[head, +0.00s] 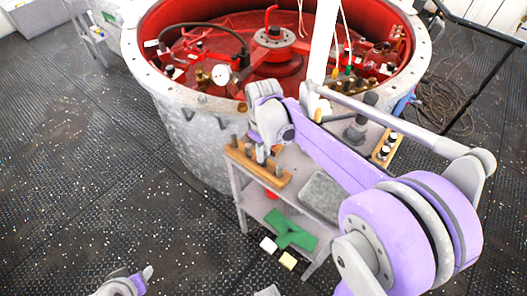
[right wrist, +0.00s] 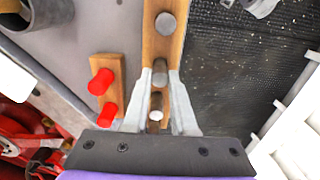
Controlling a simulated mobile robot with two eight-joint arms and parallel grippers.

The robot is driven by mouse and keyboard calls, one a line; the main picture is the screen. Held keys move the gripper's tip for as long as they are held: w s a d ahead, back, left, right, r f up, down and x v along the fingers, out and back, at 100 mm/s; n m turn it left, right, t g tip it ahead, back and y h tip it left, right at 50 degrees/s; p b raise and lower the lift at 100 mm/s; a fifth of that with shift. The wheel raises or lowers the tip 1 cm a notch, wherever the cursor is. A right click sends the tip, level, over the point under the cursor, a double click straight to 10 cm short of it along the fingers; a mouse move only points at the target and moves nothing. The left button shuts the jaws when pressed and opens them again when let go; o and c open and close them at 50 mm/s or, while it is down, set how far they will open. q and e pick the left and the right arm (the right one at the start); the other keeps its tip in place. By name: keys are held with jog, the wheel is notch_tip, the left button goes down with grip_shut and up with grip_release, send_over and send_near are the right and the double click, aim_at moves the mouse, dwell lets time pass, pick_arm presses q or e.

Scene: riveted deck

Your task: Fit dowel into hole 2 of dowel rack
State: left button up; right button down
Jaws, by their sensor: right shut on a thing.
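The dowel rack (head: 240,156) is a long wooden block along the front edge of a small grey workbench, with several grey dowels standing along it. It runs up the middle of the right wrist view (right wrist: 149,48). My right gripper (head: 261,158) points down over the middle of the rack. In the right wrist view its fingers (right wrist: 160,74) are closed around a grey dowel (right wrist: 159,67), which is in line with the rack. Whether the dowel's lower end is in a hole is hidden. My left gripper (head: 140,278) shows partly at the bottom left, away from the bench; its jaws are unclear.
A wooden block with two red pegs (right wrist: 101,82) lies beside the rack. A grey tray (head: 320,194) and a block with dark and white knobs (head: 384,150) are on the bench. A green part (head: 290,232) lies on the lower shelf. A large red-lined metal drum (head: 185,115) stands behind.

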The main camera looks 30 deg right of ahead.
jog(key=c, duration=0.6)
grip_release()
jog(key=shift+c, duration=0.2)
notch_tip(320, 180, up, 11)
jog(key=shift+p, duration=0.4)
jog(key=s+a+f+m+t, duration=0.2)
jog(key=s+a+f, duration=0.1)
jog(key=s+f, duration=0.2)
jog(key=s+a+f+m+t, duration=0.2)
jog(key=s+f, duration=0.4)
jog(key=s, duration=0.4)
jog(key=shift+s+a+t, duration=0.3)
jog(key=shift+a+t, duration=0.4)
jog(key=shift+a, duration=0.2)
